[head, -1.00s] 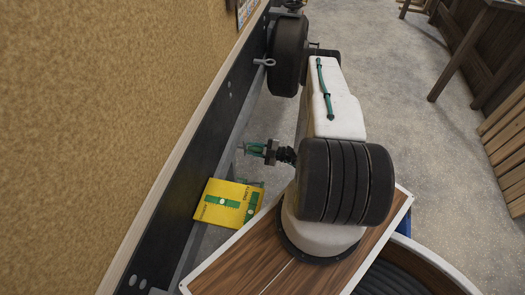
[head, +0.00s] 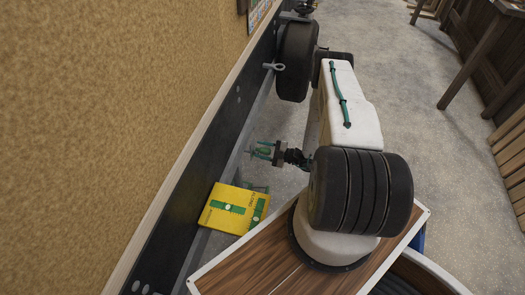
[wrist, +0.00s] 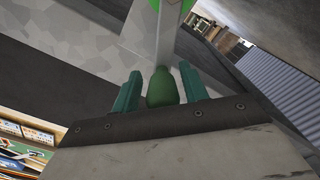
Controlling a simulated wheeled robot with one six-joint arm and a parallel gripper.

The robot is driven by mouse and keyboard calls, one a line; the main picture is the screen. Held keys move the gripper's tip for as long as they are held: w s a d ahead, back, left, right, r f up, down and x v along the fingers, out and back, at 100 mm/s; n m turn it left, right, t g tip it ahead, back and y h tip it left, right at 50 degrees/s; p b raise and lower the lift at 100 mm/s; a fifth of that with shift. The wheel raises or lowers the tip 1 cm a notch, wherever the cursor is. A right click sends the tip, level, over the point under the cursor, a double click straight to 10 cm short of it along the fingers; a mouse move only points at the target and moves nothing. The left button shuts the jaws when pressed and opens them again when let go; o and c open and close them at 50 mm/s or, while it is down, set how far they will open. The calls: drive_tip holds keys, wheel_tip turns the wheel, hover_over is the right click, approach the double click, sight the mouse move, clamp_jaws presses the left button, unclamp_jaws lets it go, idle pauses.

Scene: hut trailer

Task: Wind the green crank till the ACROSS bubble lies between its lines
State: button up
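The green crank's knob (wrist: 161,88) stands between my gripper's two teal fingers in the wrist view, at the end of a pale grey arm (wrist: 165,38). My gripper (wrist: 159,87) is open around the knob, with narrow gaps visible beside it. In the head view my gripper (head: 262,150) is beside the dark trailer rail, just above the yellow level board. The yellow level board (head: 217,222) has two green vials at right angles. The left vial (head: 228,207) shows a pale bubble near its middle. The right vial's (head: 259,210) bubble and the labels are too small to read surely.
The dark trailer rail (head: 180,205) runs along the tan wall (head: 100,110). A black wheel (head: 296,60) and a metal eye bolt (head: 273,66) are farther along it. Grey floor (head: 400,75) lies open to the right, with a wooden table (head: 480,45) and slats beyond.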

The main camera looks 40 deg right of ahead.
drive_tip(key=shift+a, duration=0.1)
drive_tip(key=v, duration=0.7)
drive_tip(key=shift+s+d, duration=0.25)
drive_tip(key=shift+s, duration=0.05)
idle(0.5)
